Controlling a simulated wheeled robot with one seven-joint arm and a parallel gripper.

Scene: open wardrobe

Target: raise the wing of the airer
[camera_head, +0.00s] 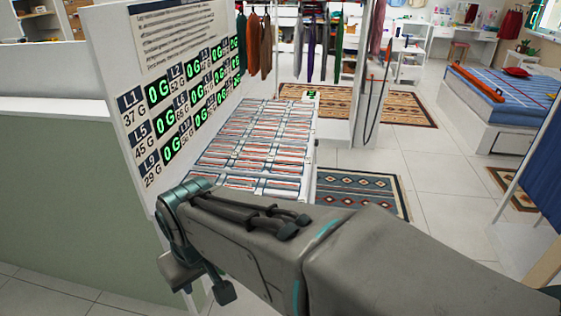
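No airer or wing that I can make out for certain is in view. At the right edge, a dark blue cloth (547,165) hangs beside a thin pale slanted bar (527,150); I cannot tell whether these belong to an airer. My arm reaches in from the lower right and covers the lower middle. My gripper (203,283) is at the arm's far end, low on the left, in front of the green-grey side panel. Its fingers are partly hidden by the wrist, so its opening is unclear. I see nothing held in it.
A white board (185,30) carries labels and green readouts. Beside it is a white bench (212,160) with rows of slots. Clothes (259,45) hang behind. Patterned rugs (372,190) lie on the tiles. A bed (507,90) stands right. Tiled floor (445,205) at right centre is clear.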

